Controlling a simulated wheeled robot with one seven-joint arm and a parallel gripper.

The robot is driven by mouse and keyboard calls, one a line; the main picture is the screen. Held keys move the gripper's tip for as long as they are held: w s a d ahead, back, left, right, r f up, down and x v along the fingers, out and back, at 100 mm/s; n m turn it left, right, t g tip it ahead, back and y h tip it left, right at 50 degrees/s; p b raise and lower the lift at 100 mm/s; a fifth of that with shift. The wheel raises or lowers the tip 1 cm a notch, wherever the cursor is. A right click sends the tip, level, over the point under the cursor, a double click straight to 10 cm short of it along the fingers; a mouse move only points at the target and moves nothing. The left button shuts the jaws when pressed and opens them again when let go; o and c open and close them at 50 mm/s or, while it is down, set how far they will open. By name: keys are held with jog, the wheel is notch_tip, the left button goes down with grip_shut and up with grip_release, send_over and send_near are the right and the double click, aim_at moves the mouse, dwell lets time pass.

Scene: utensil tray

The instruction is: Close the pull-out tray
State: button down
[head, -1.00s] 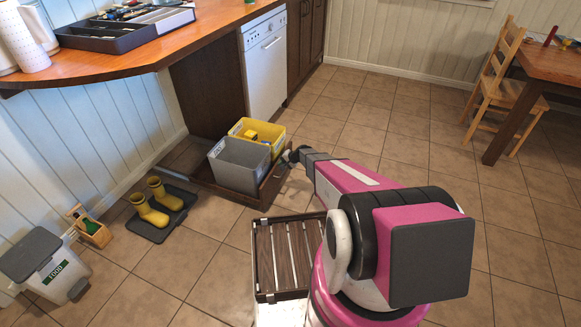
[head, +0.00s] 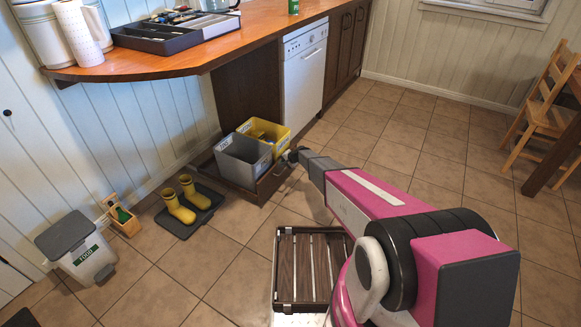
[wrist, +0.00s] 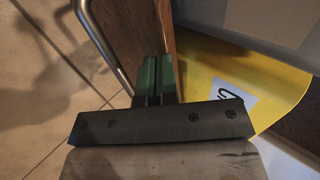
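The pull-out tray is a low dark wooden drawer with a front panel (head: 268,188), standing partly out from under the counter in the head view. It carries a grey bin (head: 243,163) and a yellow bin (head: 284,139). My gripper (head: 292,155) is at the panel's far right end. In the wrist view its green fingers (wrist: 153,78) are together with nothing visible between them. They overlap the wooden front panel (wrist: 187,65), beside the metal bar handle (wrist: 98,38); I cannot tell whether they touch it. The yellow bin also shows there (wrist: 225,75).
Yellow boots (head: 180,205) on a dark mat (head: 207,214) stand left of the tray. A white dishwasher (head: 304,80) stands behind it. A slatted rack (head: 312,265) is near my base. A food bin (head: 85,252) is at the left.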

jog(key=w+a, duration=0.2)
jog(key=a, duration=0.2)
jog(key=w+a, duration=0.3)
jog(key=a, duration=0.1)
jog(key=w+a, duration=0.2)
jog(key=a, duration=0.3)
jog(key=shift+w, duration=0.35)
jog(key=shift+a, duration=0.15)
jog(key=shift+s+d, duration=0.3)
jog(key=shift+d, duration=0.2)
send_near(262, 154)
jog(key=d, duration=0.1)
jog(key=d+f, duration=0.1)
jog(key=d, duration=0.1)
jog(key=shift+s, duration=0.25)
jog(key=s+d+r+n+g+h, duration=0.1)
jog(key=s+d+r+n+h, duration=0.1)
jog(key=s+d+r, duration=0.7)
jog(key=s+d+r+n+g+h, duration=0.2)
jog(key=s+d+r, duration=0.7)
jog(key=s, duration=1.4)
jog(key=s+d+r+n+g+h, duration=0.1)
jog(key=s+d+r+h, duration=0.3)
jog(key=s+d+r, duration=0.6)
jog(key=s+n, duration=0.1)
jog(key=s, duration=0.5)
jog(key=shift+s+d+g, duration=0.3)
jog(key=shift+d+g, duration=0.1)
